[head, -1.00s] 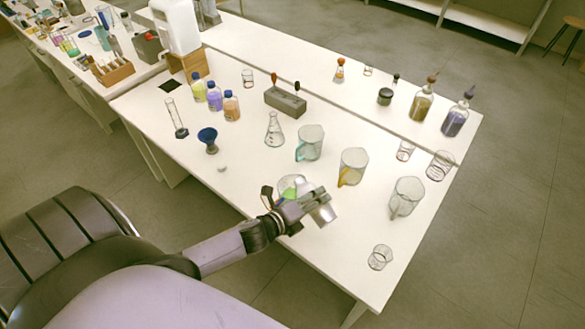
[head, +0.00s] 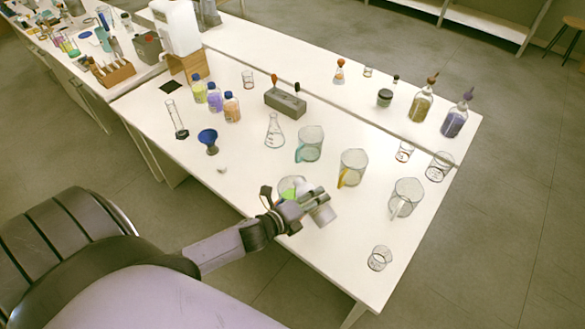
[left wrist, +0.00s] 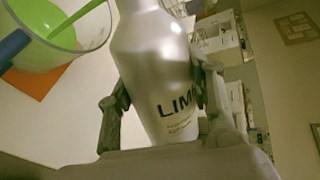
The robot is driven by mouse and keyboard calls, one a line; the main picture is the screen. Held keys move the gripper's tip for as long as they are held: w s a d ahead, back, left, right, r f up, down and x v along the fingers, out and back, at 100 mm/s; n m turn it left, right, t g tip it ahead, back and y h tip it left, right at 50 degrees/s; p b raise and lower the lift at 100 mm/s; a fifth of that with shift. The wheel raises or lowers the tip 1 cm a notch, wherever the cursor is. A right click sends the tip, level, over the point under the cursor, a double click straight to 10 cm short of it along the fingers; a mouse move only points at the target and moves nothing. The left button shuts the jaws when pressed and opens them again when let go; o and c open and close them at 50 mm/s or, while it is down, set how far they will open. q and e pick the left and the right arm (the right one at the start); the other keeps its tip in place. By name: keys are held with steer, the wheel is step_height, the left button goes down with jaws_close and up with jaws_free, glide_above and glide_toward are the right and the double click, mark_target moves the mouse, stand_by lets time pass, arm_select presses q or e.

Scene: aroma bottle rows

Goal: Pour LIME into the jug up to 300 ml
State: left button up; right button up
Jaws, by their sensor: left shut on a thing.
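The silver LIME bottle (left wrist: 165,75) is held tilted in my left gripper (left wrist: 165,105), whose fingers close on both its sides; its mouth is out of the left wrist view. In the head view the bottle (head: 322,212) shows beside the left gripper (head: 308,202). The clear jug (left wrist: 95,28) with a blue handle stands beside the bottle and holds bright green liquid, and a green stream runs down into it. In the head view this jug (head: 296,182) is partly hidden by the gripper. Its scale marks cannot be read. My right gripper is not in view.
Jugs with teal (head: 311,142), yellow (head: 352,166) and clear (head: 406,196) bodies or handles stand to the right. A flask (head: 274,131), a blue funnel (head: 208,140) and a small beaker (head: 380,258) are nearby. The table's front edge is close to the arm.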

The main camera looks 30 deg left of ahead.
arm_select(q)
steer(key=shift+w+a+r+p, duration=0.15)
steer(key=shift+r+p, duration=0.15)
steer(key=shift+p, duration=0.25)
stand_by(1.1)
steer(key=shift+f+n+h+p, duration=0.1)
steer(key=shift+n+h+p, duration=0.2)
steer(key=shift+n+p, duration=0.15)
stand_by(5.9)
